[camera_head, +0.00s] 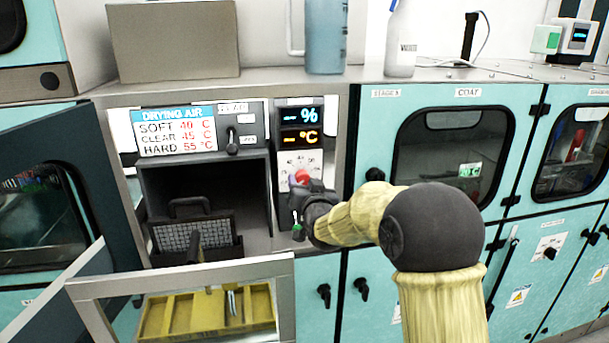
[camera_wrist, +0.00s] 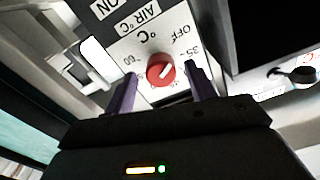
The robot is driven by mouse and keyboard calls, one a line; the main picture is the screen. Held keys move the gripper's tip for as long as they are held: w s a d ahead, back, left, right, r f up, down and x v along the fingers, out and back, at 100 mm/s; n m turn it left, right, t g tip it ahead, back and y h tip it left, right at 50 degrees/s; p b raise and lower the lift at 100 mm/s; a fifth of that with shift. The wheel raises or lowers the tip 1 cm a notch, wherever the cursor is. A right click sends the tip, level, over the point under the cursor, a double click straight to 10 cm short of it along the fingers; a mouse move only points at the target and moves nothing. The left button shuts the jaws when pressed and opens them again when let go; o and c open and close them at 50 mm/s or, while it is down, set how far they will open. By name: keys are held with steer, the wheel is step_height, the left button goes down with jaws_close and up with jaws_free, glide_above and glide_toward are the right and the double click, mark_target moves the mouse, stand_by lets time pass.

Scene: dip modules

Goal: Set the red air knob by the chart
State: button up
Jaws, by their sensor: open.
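The red air knob (camera_head: 302,177) sits on a white dial panel below the displays; my gripper (camera_head: 305,190) is right at it. In the wrist view the red knob (camera_wrist: 161,70) lies between and a little beyond the two purple fingers of my open gripper (camera_wrist: 162,88), with space on both sides. Its white pointer mark slants up to the right in that view. The panel reads AIR °C and OFF; several dial numbers are partly hidden. The chart (camera_head: 175,128) is headed DRYING AIR: SOFT 40 C, CLEAR 45 C, HARD 55 °C.
The display (camera_head: 301,126) shows % and °C. Left of the knob is a dark open chamber (camera_head: 210,185) with a mesh basket (camera_head: 192,236). A black lever (camera_head: 232,140) is above it. An open door stands at left.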

steer(key=shift+x, duration=1.2)
steer(key=shift+s+a, duration=0.1)
steer(key=c, duration=1)
steer(key=shift+o, duration=0.2)
